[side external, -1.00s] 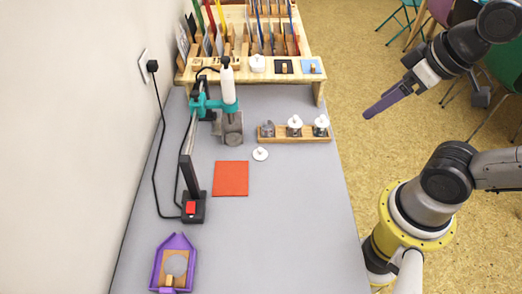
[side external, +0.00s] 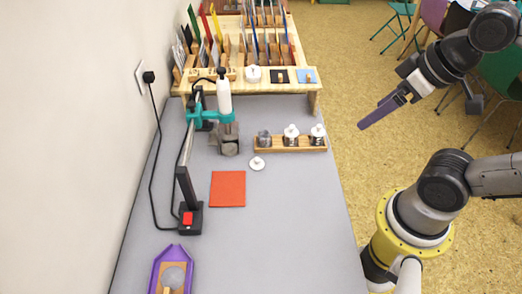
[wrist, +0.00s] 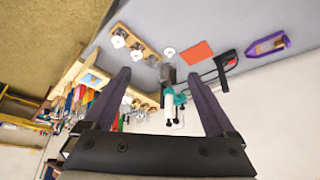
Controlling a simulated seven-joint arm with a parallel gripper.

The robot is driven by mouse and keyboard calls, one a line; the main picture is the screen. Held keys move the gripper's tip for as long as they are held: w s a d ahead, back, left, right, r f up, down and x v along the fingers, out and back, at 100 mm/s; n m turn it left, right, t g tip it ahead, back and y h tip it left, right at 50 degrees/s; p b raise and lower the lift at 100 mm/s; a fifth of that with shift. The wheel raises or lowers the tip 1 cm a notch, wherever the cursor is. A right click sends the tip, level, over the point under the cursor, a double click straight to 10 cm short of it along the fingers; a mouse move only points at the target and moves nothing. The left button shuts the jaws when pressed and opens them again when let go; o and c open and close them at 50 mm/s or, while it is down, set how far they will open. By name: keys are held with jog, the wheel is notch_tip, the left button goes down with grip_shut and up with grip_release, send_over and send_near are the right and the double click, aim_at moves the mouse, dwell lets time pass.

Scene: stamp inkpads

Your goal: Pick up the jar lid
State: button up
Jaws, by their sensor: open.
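The jar lid (side external: 257,163) is a small white disc with a knob, lying on the grey table in front of the wooden jar rack (side external: 262,149). In the wrist view the lid (wrist: 168,51) shows beyond the fingertips, near the top middle. My gripper (side external: 370,116) is open and empty, raised to the right of the table and well apart from the lid. Its two dark purple fingers (wrist: 158,74) spread wide in the wrist view. The rack holds a grey jar (side external: 264,138) without a white lid and two white-topped jars (side external: 291,135) (side external: 318,134).
A teal-clamped press (side external: 222,118) stands left of the lid. An orange-red pad (side external: 228,188) lies in front, with a black switch stand (side external: 189,216) beside it. A purple tray (side external: 159,271) is at the front left. A wooden shelf (side external: 293,86) spans the back. The table's front right is clear.

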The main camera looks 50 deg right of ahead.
jog(key=w+r+n, duration=0.3)
jog(key=w+n, duration=0.1)
jog(key=n, duration=0.2)
jog(key=n+g+y, duration=0.1)
jog(key=n+g, duration=0.4)
jog(key=n, duration=0.5)
send_over(258, 158)
jog(key=d, duration=0.1)
notch_tip(258, 158, down, 28)
jog(key=shift+w+a+f, duration=0.1)
jog(key=shift+a+f, duration=0.05)
jog(key=shift+f, duration=0.85)
jog(key=shift+s+a+f, duration=0.1)
jog(key=shift+a+f, duration=0.1)
jog(key=shift+f, duration=0.75)
jog(key=shift+w+a+f, duration=0.1)
jog(key=shift+a+f, duration=0.05)
jog(key=shift+f, duration=0.85)
